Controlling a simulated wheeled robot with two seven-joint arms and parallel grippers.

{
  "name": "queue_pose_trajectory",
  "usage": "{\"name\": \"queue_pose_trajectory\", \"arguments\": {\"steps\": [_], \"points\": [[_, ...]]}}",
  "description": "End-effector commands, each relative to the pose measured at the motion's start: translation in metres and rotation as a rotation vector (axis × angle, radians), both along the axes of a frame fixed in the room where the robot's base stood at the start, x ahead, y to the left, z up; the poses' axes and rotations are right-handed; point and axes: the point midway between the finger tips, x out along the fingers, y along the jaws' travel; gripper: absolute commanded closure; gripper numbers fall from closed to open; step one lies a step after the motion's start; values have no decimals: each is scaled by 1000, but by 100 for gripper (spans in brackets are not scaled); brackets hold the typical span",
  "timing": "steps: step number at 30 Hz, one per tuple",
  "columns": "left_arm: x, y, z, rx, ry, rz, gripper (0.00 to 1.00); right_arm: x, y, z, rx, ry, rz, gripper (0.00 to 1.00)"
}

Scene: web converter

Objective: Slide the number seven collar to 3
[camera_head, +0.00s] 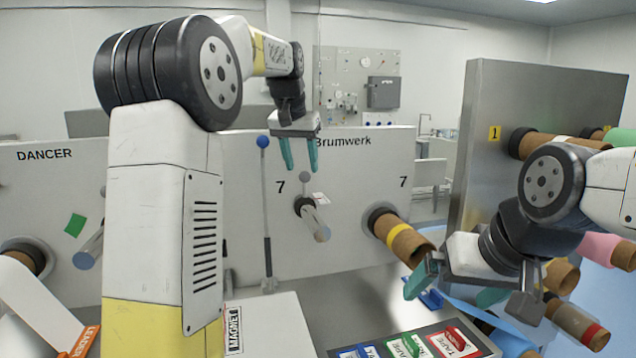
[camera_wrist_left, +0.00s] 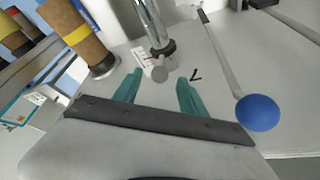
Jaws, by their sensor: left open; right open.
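A metal shaft (camera_head: 318,225) sticks out of the grey Brumwerk panel beside a printed 7. A dark collar (camera_head: 304,206) sits around its base, with a small grey knob (camera_head: 305,177) above and a white tag with a red mark (camera_head: 321,199) beside it. My left gripper (camera_head: 301,169) is open and empty, its teal fingers pointing down just above the knob. In the left wrist view the knob (camera_wrist_left: 160,74) appears between the fingertips; contact cannot be told. Scale digits are unreadable. My right gripper (camera_head: 450,290) is open and empty at the lower right.
A lever with a blue ball (camera_head: 263,142) stands left of the shaft. A cardboard core with a yellow band (camera_head: 398,235) juts out at right, by a second 7. A metal rack (camera_head: 510,110) holds several cores.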

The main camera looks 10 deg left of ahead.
Motion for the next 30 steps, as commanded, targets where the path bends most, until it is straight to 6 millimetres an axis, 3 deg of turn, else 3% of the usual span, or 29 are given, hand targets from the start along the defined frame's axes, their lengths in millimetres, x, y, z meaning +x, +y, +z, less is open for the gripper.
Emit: {"name": "queue_pose_trajectory", "arguments": {"steps": [12, 24, 30], "points": [[22, -4, -57, -1, 3, 1, 51, 0, 0, 0, 0, 0, 0, 0], [26, -5, -65, -1, 0, 1, 51, 0, 0, 0, 0, 0, 0, 0], [26, -5, -65, -1, 0, 1, 90, 0, 0, 0, 0, 0, 0, 0]]}}
